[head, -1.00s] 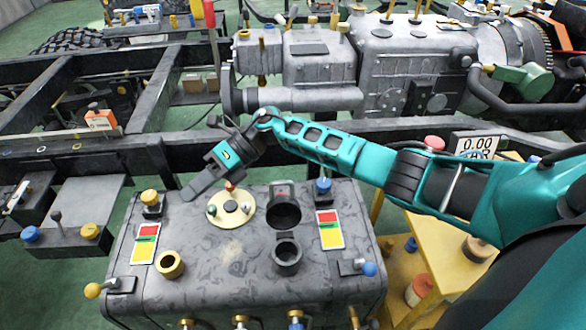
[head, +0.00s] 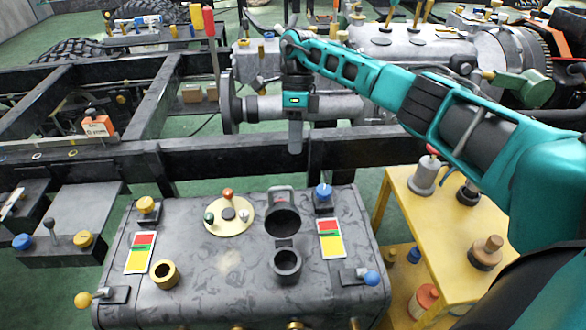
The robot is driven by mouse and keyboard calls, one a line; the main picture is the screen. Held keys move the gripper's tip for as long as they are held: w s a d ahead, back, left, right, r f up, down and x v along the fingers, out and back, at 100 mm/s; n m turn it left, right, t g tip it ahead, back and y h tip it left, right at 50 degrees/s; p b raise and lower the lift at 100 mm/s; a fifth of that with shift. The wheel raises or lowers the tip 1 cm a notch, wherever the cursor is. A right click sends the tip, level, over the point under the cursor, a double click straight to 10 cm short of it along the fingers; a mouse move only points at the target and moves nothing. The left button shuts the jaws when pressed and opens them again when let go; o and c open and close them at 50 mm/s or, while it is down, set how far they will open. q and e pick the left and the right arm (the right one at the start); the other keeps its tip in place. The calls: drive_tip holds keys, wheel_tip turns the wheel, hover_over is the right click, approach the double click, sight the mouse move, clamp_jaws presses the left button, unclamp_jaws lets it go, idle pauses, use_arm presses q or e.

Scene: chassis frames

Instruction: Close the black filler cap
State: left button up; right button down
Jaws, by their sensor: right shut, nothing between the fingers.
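The black filler cap (head: 279,195) stands tilted up at the back rim of the larger round black filler neck (head: 283,222) on the grey mottled tank. The neck's dark opening is uncovered. My right gripper (head: 295,148) points down above and behind the cap, in front of the dark frame rail in the picture. Its fingers are shut and empty, apart from the cap. My left gripper is not in view.
A smaller open black neck (head: 287,262) sits in front. The tank top also carries a blue knob (head: 323,191), a cream disc (head: 229,216) with small coloured knobs, and a yellow ring (head: 164,273). A yellow cart (head: 425,240) stands at right.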

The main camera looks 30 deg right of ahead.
use_arm(q)
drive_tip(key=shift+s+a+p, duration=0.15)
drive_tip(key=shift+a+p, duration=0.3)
drive_tip(key=shift+p, duration=0.15)
use_arm(e)
drive_tip(key=s+a+f, duration=0.3)
drive_tip(key=s, duration=0.1)
drive_tip(key=shift+s+a+f, duration=0.2)
drive_tip(key=shift+s+f, duration=0.05)
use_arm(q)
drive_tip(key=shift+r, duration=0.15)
